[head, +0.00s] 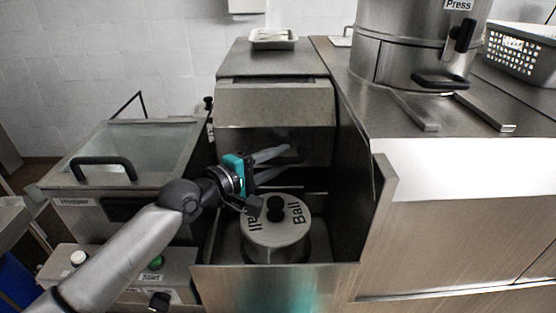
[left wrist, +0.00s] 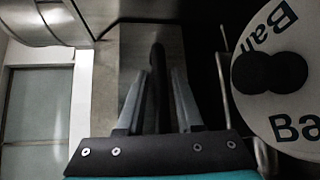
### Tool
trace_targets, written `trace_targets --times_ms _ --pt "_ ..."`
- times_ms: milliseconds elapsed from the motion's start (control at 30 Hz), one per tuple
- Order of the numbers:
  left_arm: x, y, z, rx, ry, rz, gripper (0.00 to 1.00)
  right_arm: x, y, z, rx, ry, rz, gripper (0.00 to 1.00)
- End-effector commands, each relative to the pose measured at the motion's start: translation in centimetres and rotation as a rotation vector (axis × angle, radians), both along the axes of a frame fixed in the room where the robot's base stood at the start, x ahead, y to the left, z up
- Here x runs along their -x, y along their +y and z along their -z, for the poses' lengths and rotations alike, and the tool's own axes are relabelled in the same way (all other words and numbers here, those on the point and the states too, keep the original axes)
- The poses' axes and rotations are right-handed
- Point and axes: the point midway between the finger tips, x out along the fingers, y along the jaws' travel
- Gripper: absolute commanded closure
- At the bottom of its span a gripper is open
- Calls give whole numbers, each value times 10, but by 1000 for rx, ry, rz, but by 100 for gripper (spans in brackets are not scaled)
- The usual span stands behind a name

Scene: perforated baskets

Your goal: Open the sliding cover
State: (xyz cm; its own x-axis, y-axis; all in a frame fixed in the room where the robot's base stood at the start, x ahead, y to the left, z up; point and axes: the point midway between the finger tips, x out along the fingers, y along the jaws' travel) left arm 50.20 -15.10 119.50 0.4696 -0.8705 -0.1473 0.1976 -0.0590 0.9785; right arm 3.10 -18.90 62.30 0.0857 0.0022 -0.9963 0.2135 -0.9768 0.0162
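A steel cover (head: 275,105) with a sloped front edge sits over the back of the open bay in the middle of the head view; I take it as the sliding cover. My left gripper (head: 292,154) is in the dark gap below that edge, above and behind the lidded can. In the left wrist view, a dark upright bar (left wrist: 157,75), apparently a handle, stands between its two grey fingers (left wrist: 159,85). The fingers look apart, with space beside the bar; contact cannot be made out. My right gripper is not in view.
A can lettered "Ball" (head: 276,230) with a black knob stands in the bay close below my left gripper. A hopper (head: 130,150) with a black handle is at left. A press (head: 415,50) and a perforated basket (head: 522,55) stand on the right counter.

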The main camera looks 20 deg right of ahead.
Motion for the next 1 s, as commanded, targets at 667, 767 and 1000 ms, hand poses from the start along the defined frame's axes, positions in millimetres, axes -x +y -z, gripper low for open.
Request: trace_targets --times_ms 667,767,1000 --pt "14 27 -3 -1 0 -1 51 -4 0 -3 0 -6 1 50" --pt "23 44 -6 -2 1 -1 51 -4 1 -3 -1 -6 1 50" --pt "45 85 -12 -3 0 -2 51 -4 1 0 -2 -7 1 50"
